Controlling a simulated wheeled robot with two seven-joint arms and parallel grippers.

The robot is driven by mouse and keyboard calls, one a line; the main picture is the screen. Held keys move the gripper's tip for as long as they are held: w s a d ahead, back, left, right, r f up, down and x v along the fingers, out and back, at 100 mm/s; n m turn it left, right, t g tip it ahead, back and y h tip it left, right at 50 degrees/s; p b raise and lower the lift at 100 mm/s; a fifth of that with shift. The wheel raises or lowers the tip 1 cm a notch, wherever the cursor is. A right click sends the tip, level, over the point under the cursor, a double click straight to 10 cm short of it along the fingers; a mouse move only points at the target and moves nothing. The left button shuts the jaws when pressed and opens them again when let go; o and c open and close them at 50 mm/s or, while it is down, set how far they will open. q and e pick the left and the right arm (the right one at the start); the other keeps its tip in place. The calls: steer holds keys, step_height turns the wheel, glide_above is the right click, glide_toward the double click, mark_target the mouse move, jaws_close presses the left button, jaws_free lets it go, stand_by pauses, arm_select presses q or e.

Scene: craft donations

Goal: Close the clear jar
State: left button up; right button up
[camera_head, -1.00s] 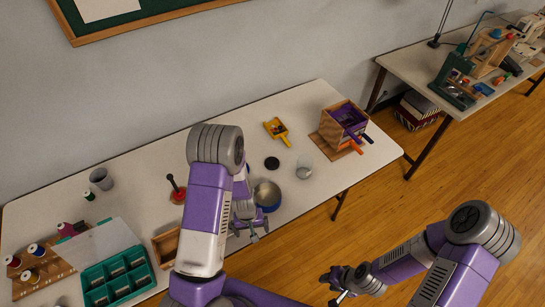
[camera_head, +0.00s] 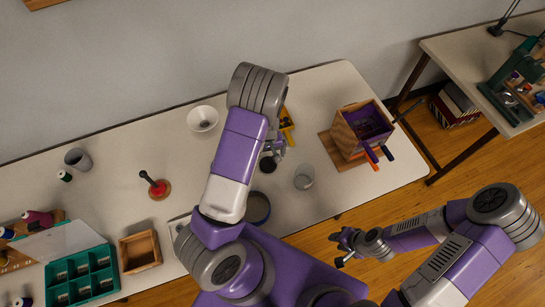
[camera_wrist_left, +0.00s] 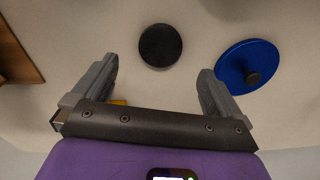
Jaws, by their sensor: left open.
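The clear jar (camera_head: 304,177) stands upright on the white table, with no lid on its mouth. A flat black disc, which looks like a lid (camera_head: 267,163), lies on the table left of the jar. It also shows in the left wrist view (camera_wrist_left: 160,45), just beyond the fingertips. My left gripper (camera_head: 279,149) is open and empty, close to the black lid in the head view. It also shows with fingers apart in the left wrist view (camera_wrist_left: 157,76). My right gripper (camera_head: 345,248) is open and empty, off the table's front edge.
A blue lid with a knob (camera_wrist_left: 247,66) lies right of the black one in the wrist view. A round pot (camera_head: 258,207) is partly hidden by my left arm. A wooden box (camera_head: 351,137) stands right of the jar. A yellow scoop (camera_head: 287,125) lies behind the gripper.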

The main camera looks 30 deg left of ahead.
mark_target(268, 164)
arm_select(q)
steer(key=shift+s, duration=0.2)
steer(key=shift+w+f, duration=0.15)
steer(key=shift+f, duration=1.1)
step_height(268, 164, down, 5)
steer(key=shift+w+a+f+b, duration=0.1)
steer(key=shift+w+f+b, duration=0.05)
steer(key=shift+b, duration=0.45)
steer(key=shift+c, duration=0.2)
steer(key=c, duration=1)
